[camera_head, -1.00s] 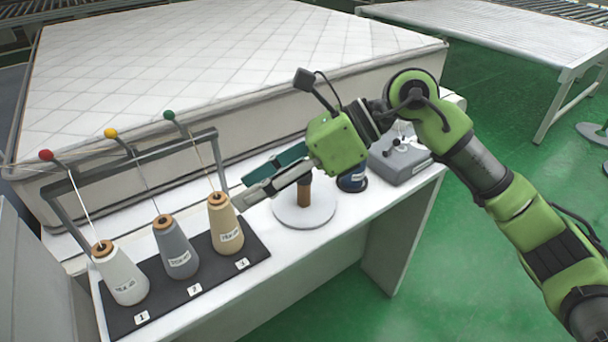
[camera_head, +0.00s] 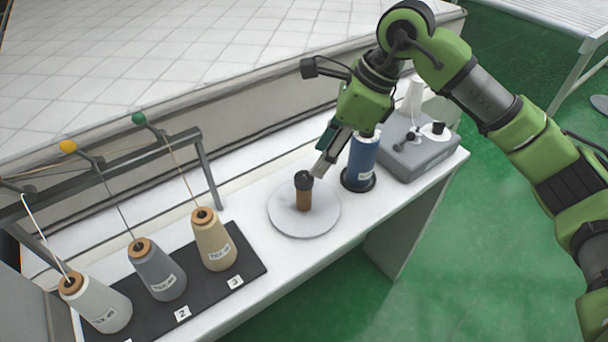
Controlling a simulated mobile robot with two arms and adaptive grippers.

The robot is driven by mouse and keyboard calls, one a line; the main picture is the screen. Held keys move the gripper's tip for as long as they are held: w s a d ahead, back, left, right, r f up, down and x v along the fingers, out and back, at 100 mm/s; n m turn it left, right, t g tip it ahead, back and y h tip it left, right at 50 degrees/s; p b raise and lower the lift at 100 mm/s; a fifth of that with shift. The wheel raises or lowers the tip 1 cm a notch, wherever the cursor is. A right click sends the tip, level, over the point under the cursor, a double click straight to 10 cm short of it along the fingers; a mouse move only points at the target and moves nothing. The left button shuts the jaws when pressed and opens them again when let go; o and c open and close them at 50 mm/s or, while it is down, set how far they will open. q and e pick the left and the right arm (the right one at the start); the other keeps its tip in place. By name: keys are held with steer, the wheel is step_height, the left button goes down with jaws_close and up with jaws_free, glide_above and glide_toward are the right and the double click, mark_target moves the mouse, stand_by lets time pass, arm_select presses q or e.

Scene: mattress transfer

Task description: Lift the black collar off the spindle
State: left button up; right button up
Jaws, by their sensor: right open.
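The black collar (camera_head: 304,179) sits at the top of the brown spindle (camera_head: 304,200), which stands upright on a round white plate (camera_head: 285,221). My right gripper (camera_head: 322,166) points down just behind and to the right of the collar, its fingertips close to it. It is open, though the view shows the fingers nearly edge-on; I cannot tell whether they touch the collar. My left gripper is not in view.
A blue thread cone (camera_head: 362,160) stands close to the right of the spindle, beside a grey box (camera_head: 418,152). Thread cones (camera_head: 216,245) stand on a black mat (camera_head: 250,262) at left, below a thread rack (camera_head: 205,170). A mattress (camera_head: 190,65) lies behind.

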mark_target(306, 175)
steer(key=x, duration=0.1)
steer(key=p+x, duration=0.1)
steer(key=x, duration=0.2)
steer(key=shift+w+a+f+p, duration=0.2)
steer(key=shift+w+p, duration=0.15)
steer(key=shift+w, duration=0.05)
steer(key=shift+p+x, duration=0.35)
steer(key=shift+x, duration=0.9)
steer(key=shift+w+a+f, duration=0.1)
steer(key=shift+w+f, duration=0.15)
steer(key=shift+f, duration=0.05)
steer(key=shift+c, duration=0.4)
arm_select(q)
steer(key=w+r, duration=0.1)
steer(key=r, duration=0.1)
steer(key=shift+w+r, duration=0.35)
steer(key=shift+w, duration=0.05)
arm_select(e)
steer(key=c, duration=1)
